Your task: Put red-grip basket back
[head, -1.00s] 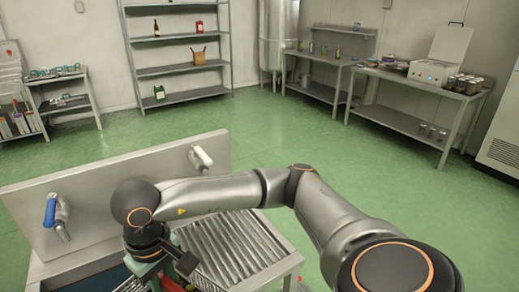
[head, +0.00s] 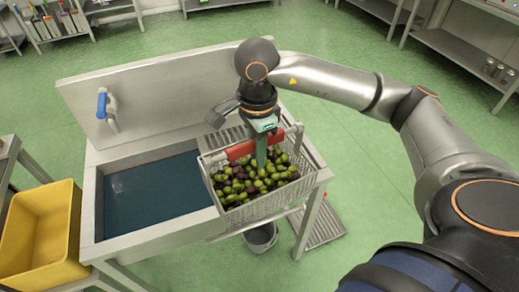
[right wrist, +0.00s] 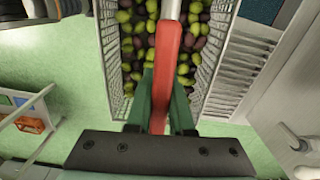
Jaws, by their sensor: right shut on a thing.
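The red-grip basket (head: 245,213) is a light perforated basket full of green and dark olives (head: 255,180). It is over the ribbed drainboard (head: 222,140) at the right side of the sink, and hides most of it. I cannot tell whether its bottom touches the board. Its red grip (head: 240,150) crosses above the olives. My right gripper (head: 262,155) is shut on this grip from above. In the right wrist view the red grip (right wrist: 168,60) lies between the green fingers (right wrist: 163,100). My left gripper is not in view.
The sink basin (head: 155,195) with dark blue water is left of the basket, under a blue-handled tap (head: 103,105). A yellow crate (head: 40,235) stands at far left. A bucket (head: 260,238) is below the drainboard. Green floor behind the sink is open.

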